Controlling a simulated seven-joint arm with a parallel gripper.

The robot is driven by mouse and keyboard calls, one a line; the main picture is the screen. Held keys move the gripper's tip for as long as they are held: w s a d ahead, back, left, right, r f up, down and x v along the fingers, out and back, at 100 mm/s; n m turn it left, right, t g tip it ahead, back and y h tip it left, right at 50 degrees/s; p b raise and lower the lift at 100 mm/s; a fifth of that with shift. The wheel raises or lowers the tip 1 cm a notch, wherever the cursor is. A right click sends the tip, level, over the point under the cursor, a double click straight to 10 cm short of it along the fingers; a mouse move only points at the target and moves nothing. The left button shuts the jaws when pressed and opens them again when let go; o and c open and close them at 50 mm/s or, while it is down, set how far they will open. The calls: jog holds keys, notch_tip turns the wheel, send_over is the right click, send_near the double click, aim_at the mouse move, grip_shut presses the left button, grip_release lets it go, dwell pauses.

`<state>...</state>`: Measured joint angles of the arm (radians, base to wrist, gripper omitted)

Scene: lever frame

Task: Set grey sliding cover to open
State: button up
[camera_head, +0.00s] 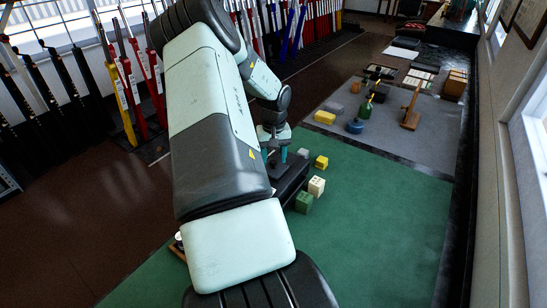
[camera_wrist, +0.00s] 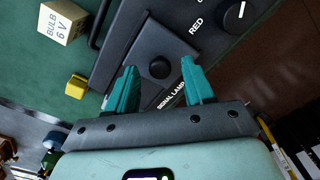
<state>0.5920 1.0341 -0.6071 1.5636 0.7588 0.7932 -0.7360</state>
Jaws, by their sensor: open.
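The grey sliding cover (camera_wrist: 148,42) looks like a dark grey plate with a round black knob (camera_wrist: 159,68) on the signal lamp box (camera_wrist: 205,62). In the head view the dark box (camera_head: 292,183) is partly hidden behind my arm. My gripper (camera_wrist: 160,72) is open, with its teal fingers on either side of the knob in the wrist view. I cannot tell how far the fingertips are above the plate or whether they touch it. In the head view my gripper (camera_head: 276,150) is over the box's far end.
A rotary knob (camera_wrist: 235,13) marked RED sits on the box. A cream block (camera_head: 316,186) marked BULB 6V, a green block (camera_head: 304,202), a yellow block (camera_head: 321,162) and a grey block (camera_head: 303,153) lie beside it. The green mat (camera_head: 375,220) is clear to the right.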

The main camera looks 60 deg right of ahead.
jog(key=shift+f, duration=0.3)
grip_shut()
jog(key=shift+d, duration=4.2)
grip_release()
jog(key=shift+r, duration=0.1)
notch_tip(320, 180, up, 11)
